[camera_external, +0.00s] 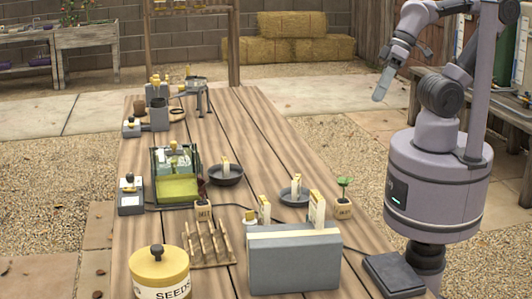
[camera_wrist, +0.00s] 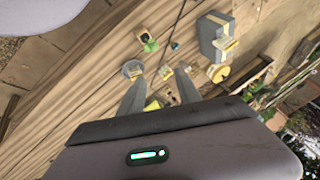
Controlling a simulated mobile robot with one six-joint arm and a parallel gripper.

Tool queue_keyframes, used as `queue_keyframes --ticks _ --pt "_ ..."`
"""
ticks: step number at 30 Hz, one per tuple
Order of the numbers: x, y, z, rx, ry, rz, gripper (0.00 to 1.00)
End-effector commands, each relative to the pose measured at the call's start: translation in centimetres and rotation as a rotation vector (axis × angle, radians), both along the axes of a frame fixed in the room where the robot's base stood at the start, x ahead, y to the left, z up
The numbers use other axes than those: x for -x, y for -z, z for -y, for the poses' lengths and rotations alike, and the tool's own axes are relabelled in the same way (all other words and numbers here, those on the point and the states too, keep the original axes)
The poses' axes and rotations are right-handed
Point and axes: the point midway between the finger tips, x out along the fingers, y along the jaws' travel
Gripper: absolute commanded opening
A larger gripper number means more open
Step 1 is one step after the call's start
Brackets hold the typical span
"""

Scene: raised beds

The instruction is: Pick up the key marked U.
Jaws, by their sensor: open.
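Several small pale upright pieces with yellow tops stand on the table, and they may be keys. One is in a dark bowl (camera_external: 238,181), one in a grey-blue dish (camera_external: 283,199), and others stand behind the grey box. Their letters are too small to read, so I cannot tell which is marked U. My gripper (camera_external: 379,97) is raised in the air to the right of the table, empty. In the wrist view its two fingers (camera_wrist: 160,77) are spread apart, pointing toward the table items, with small yellow-and-white pieces showing between and beyond them.
A grey box (camera_external: 293,268) and a yellow SEEDS tin (camera_external: 160,268) stand at the near end. A wooden rack (camera_external: 208,250), a small potted plant (camera_external: 343,207) and a green-yellow tray (camera_external: 177,190) stand nearby. The right middle of the wooden table (camera_external: 285,140) is clear.

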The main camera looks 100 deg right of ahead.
Motion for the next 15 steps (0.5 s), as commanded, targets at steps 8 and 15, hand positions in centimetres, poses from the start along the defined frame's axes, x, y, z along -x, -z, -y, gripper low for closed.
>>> queue_keyframes --ticks 8,15 --pt "-0.4 -0.2 -0.1 -0.010 0.010 -0.013 0.39" --pt "-10.4 -0.5 -1.8 -0.215 0.305 -0.330 0.39"
